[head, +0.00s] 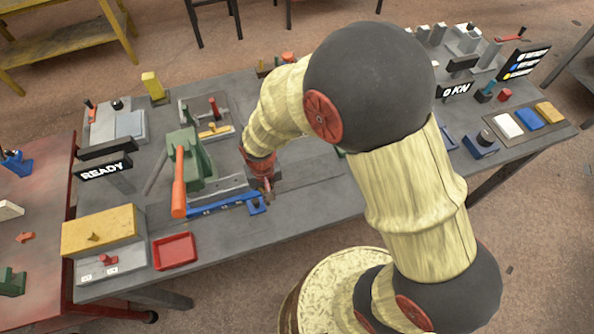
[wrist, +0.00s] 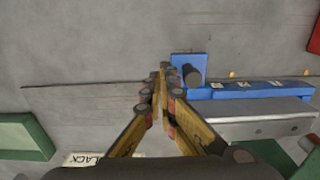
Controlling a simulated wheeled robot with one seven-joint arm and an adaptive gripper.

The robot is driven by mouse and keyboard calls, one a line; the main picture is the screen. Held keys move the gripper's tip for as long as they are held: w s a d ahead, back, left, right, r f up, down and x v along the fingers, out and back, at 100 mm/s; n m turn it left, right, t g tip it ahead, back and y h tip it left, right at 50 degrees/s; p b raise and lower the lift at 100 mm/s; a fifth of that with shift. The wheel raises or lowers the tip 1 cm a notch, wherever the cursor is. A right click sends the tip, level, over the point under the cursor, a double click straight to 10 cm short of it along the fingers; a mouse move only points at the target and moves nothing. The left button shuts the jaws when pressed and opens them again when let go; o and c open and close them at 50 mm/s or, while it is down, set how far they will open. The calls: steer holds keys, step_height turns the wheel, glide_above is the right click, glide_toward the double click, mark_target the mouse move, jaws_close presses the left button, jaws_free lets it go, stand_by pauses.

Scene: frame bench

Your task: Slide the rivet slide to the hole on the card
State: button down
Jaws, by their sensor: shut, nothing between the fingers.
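The blue slide block (wrist: 183,60) with a dark round knob (wrist: 192,75) sits at the end of a blue rail (wrist: 245,92) with small pale labels. In the head view the block (head: 257,206) is at the right end of the rail (head: 215,208). My gripper (wrist: 163,72) is shut and empty, its fingertips just left of the knob in the wrist view. Whether they touch it I cannot tell. In the head view my gripper (head: 267,192) is close beside the block. I cannot make out which label or board is the card.
A green press with an orange lever (head: 179,180) stands left of the block. A red tray (head: 174,251) and a READY sign (head: 104,171) are further left. A dark board with coloured rows (head: 525,62) stands far right. Bare bench lies beyond the block in the wrist view.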

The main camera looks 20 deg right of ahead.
steer(key=shift+r, duration=0.1)
step_height(320, 180, up, 7)
steer(key=p, duration=0.5)
stand_by(0.7)
